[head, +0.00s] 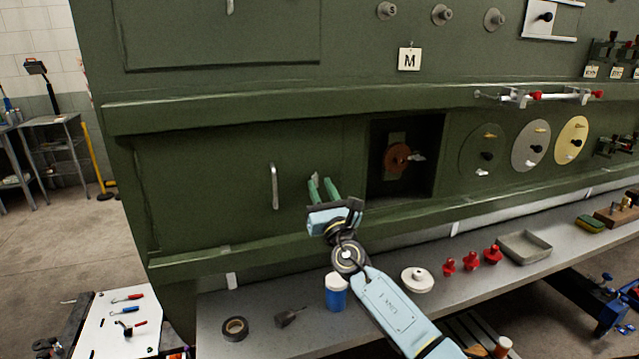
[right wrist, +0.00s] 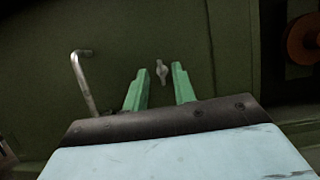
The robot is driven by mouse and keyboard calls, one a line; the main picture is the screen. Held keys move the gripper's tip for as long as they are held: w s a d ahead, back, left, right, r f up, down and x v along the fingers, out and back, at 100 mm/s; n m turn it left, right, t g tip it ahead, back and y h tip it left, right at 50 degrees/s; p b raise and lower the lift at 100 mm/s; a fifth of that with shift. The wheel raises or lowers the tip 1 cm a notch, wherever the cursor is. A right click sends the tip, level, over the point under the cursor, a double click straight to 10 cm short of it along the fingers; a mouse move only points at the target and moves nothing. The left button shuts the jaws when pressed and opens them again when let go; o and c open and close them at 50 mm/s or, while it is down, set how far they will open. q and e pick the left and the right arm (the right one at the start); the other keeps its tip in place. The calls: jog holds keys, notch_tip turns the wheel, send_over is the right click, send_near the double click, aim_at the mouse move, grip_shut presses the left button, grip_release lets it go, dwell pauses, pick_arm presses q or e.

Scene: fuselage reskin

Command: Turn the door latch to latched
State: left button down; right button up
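The door (head: 215,175) is a dark green panel, shut, with a metal bar handle (head: 274,187) on its right part. The door latch (right wrist: 161,72) is a small grey metal knob near the door's right edge. In the right wrist view it stands roughly upright, beyond and between my fingertips. My right gripper (head: 322,180) has green fingers, open and empty, pointing at the panel right of the handle. In the right wrist view the gripper (right wrist: 160,92) shows a clear gap between its fingers. In the head view the latch is hidden or too small to tell. My left gripper is not in view.
Right of the door is an open recess (head: 376,184) with an orange-brown wheel (head: 398,157). A ledge (head: 290,242) runs below the door. The bench holds a blue cup (head: 335,293), a tape roll (head: 235,328), a white round part (head: 417,280) and red knobs (head: 470,261).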

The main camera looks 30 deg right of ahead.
jog(key=shift+x, duration=1)
grip_shut()
